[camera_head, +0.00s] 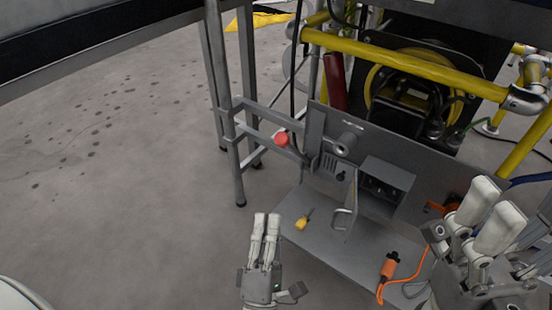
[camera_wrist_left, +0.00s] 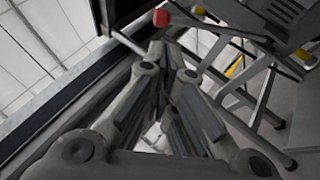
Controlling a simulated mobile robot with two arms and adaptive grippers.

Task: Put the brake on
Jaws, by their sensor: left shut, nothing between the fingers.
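A red round knob (camera_head: 281,139), likely the brake handle, sits beside the grey metal frame left of the grey panel. In the left wrist view the red knob (camera_wrist_left: 161,18) shows at the top, on a thin light rod, just beyond the fingertips. My left gripper (camera_head: 266,217) is shut and empty, with its fingers pointing up the picture, below the knob and apart from it. Its fingers also fill the middle of the left wrist view (camera_wrist_left: 165,55). My right gripper (camera_head: 492,205) is at the lower right, away from the knob; its finger opening is unclear.
A grey shelf (camera_head: 335,255) holds a small yellow-handled item (camera_head: 303,220) and an orange connector (camera_head: 389,265) with an orange cable. An open grey box (camera_head: 385,185) is on the panel (camera_head: 415,160). Yellow pipes (camera_head: 400,62) cross above. The floor at left is clear.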

